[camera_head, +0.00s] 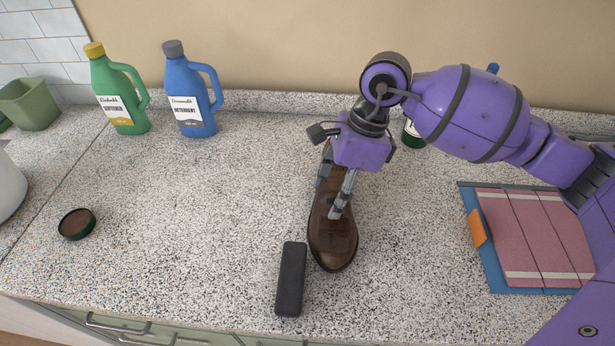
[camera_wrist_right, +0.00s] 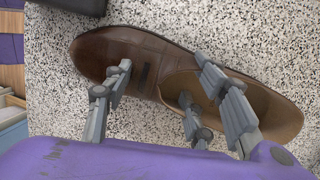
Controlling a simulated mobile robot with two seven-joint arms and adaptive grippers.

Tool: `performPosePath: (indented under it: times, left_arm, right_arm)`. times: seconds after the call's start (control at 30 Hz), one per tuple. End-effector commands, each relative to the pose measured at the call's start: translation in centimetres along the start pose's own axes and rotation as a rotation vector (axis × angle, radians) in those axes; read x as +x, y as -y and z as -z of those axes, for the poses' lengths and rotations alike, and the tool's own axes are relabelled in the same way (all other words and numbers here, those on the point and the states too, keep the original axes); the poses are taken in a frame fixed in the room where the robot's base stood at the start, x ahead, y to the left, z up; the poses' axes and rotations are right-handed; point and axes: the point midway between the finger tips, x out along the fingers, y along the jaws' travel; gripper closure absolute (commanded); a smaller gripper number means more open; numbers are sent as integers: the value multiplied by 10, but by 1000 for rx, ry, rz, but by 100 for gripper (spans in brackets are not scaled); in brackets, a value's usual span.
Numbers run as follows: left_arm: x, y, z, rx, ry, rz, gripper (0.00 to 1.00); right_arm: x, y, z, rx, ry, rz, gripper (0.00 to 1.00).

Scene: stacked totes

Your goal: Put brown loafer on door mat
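A brown leather loafer (camera_head: 333,232) lies on the speckled counter, its toe toward the front edge. It also shows in the right wrist view (camera_wrist_right: 150,62), with its tan inside open toward the right. My right gripper (camera_head: 332,196) is above the loafer, fingers pointing down and spread. In the wrist view, one finger is over the shoe's upper and the others are over its opening; I cannot tell whether they touch it. My left gripper is not in view. Nothing in view is clearly a door mat; a pink striped panel (camera_head: 535,235) with a blue border lies at the right.
A black brush-like block (camera_head: 291,279) lies just left of the loafer's toe. An open dark green tin (camera_head: 77,223) is at left. A green bottle (camera_head: 118,92) and a blue bottle (camera_head: 190,92) stand at the back left. The counter's middle left is clear.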

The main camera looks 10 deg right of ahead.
Motion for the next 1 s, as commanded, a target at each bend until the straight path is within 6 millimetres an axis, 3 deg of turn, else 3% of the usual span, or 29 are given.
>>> performPosePath:
  times: [0.03,0.37,0.77,1.0]
  left_arm:
    - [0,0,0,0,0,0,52]
    - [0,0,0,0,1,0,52]
    - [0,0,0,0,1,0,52]
    - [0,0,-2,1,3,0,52]
  right_arm:
    - [1,0,1,1,-1,-2,57]
    - [1,-1,1,1,-1,-3,100]
    - [-3,-1,-1,1,1,-1,100]
    - [-28,-4,-7,-1,2,2,100]
